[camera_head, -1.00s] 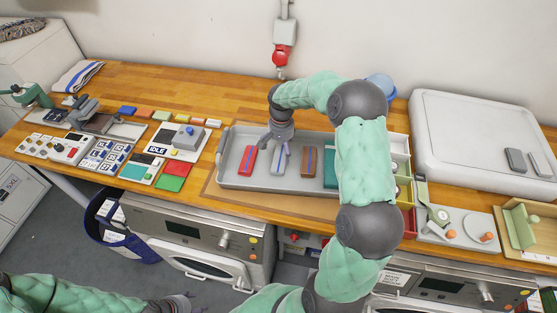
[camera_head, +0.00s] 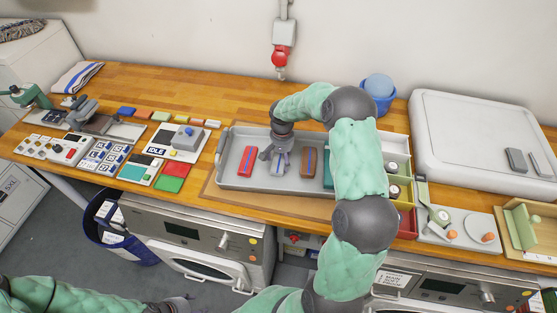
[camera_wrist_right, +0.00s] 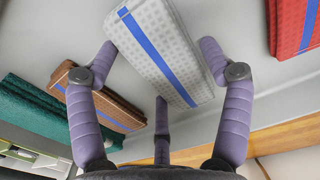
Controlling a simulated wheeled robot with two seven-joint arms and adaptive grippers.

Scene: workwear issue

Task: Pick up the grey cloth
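The grey cloth (camera_head: 279,169) is a folded pale bundle with a blue stripe, lying in the grey tray (camera_head: 235,183) between a red and a brown one. My right gripper (camera_head: 277,157) is right above it, pointing down. In the right wrist view the grey cloth (camera_wrist_right: 160,50) lies between the spread fingers of the right gripper (camera_wrist_right: 158,68). The fingers are open, one close to each long side; whether any touches the cloth I cannot tell. My left gripper (camera_head: 180,303) is only partly in view at the bottom edge, its fingers unclear.
The red cloth (camera_head: 247,159) lies left of the grey one. The brown cloth (camera_head: 309,161) and a green cloth (camera_head: 328,170), partly behind my right arm, lie to the right. Small bins (camera_head: 408,222) stand right of the tray. A blue round container (camera_head: 378,97) stands behind.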

